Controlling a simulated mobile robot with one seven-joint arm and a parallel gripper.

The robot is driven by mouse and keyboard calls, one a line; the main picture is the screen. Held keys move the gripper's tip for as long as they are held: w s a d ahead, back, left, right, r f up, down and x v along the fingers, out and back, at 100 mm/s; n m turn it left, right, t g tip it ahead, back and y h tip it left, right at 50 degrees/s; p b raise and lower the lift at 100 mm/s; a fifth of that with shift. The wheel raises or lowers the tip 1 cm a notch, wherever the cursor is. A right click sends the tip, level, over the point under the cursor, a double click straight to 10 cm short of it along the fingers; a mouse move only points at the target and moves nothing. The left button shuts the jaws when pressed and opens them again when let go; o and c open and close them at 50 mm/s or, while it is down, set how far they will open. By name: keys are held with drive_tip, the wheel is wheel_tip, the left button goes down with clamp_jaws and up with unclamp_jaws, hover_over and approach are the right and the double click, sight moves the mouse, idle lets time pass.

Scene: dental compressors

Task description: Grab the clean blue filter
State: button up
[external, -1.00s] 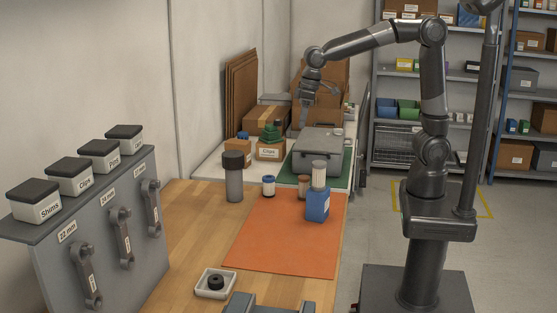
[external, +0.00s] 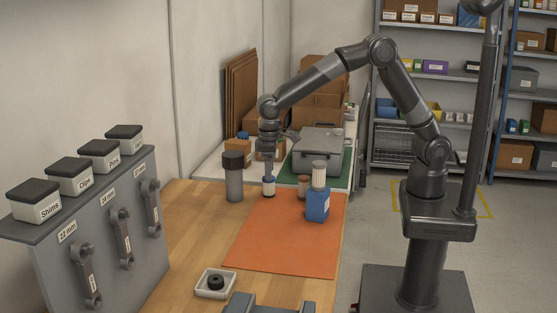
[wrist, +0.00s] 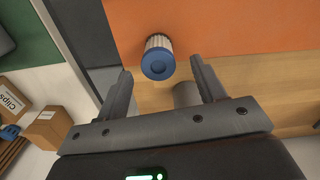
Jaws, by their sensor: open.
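The clean blue filter (external: 268,188), a small white pleated cylinder with a blue cap, stands near the far left of the orange mat (external: 280,240). In the wrist view the filter (wrist: 158,58) shows its round blue cap between and just beyond my fingertips. My gripper (external: 268,176) points down over the filter, its fingers apart. It also shows in the wrist view (wrist: 161,70), with nothing clearly held. The external view does not show whether the fingers touch the filter.
A dark-capped grey canister (external: 233,178) stands close left of the filter. A brownish filter (external: 303,186) and a blue box (external: 318,206) with a pale pleated filter (external: 319,174) above it stand to the right. The mat's front is clear.

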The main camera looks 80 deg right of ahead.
sight(269, 183)
drive_tip(key=shift+w+d+f, duration=0.1)
drive_tip(key=shift+w+f, duration=0.05)
drive_tip(key=shift+f, duration=2.75)
drive_tip(key=c, duration=1.1)
